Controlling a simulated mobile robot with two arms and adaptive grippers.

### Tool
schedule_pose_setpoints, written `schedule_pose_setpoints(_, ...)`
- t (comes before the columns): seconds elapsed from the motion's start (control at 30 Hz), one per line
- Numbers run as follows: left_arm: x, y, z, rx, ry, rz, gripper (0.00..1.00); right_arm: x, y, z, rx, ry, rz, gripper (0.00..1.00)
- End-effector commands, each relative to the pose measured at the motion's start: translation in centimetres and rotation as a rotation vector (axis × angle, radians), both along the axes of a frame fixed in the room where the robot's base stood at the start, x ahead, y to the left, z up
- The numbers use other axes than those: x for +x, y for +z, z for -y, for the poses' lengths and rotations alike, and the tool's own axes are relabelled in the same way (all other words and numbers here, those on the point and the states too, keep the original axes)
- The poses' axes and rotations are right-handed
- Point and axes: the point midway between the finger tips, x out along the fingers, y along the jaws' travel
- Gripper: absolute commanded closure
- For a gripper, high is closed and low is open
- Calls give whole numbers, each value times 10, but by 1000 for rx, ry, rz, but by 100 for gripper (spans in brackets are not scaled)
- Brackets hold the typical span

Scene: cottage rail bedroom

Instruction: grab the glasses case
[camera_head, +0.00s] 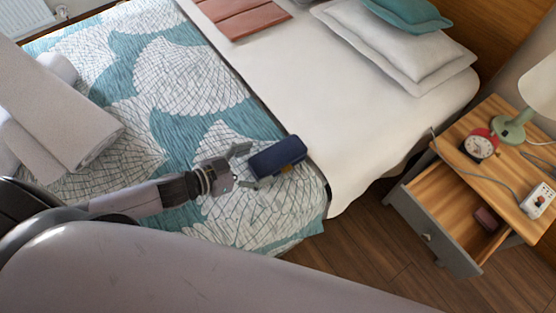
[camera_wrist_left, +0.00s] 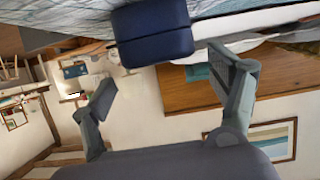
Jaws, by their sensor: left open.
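The glasses case (camera_head: 278,157) is a dark blue, rounded box lying on the patterned bed cover near the bed's edge. It also shows in the left wrist view (camera_wrist_left: 152,32) at the top middle. My left gripper (camera_head: 247,167) is open at the left end of the case, with its fingers spread. In the left wrist view the gripper (camera_wrist_left: 165,85) has one finger on each side, with the case ahead, around fingertip level. I cannot tell whether a finger touches the case. My right gripper is not in view.
The nightstand (camera_head: 467,145) at the right has an open drawer (camera_head: 450,208) with a small dark item inside. A red alarm clock (camera_head: 481,144), a lamp (camera_head: 540,88) and a white socket block (camera_head: 538,201) stand on it. The white sheet beyond the case is clear.

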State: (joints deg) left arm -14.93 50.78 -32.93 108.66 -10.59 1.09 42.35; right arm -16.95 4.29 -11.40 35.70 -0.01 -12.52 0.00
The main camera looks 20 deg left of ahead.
Motion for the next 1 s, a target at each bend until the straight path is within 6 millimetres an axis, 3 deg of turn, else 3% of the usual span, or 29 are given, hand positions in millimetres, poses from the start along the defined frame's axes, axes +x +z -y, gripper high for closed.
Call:
schedule_pose_setpoints(0.53, 41, -14, 29, -1, 0, 0, 18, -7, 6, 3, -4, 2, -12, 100)
schedule_pose_setpoints(0.83, 42, -17, 32, 0, -1, -1, 18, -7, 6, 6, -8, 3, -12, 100)
schedule_pose_setpoints(1.0, 42, -17, 31, 0, -1, -1, 30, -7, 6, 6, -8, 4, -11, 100)
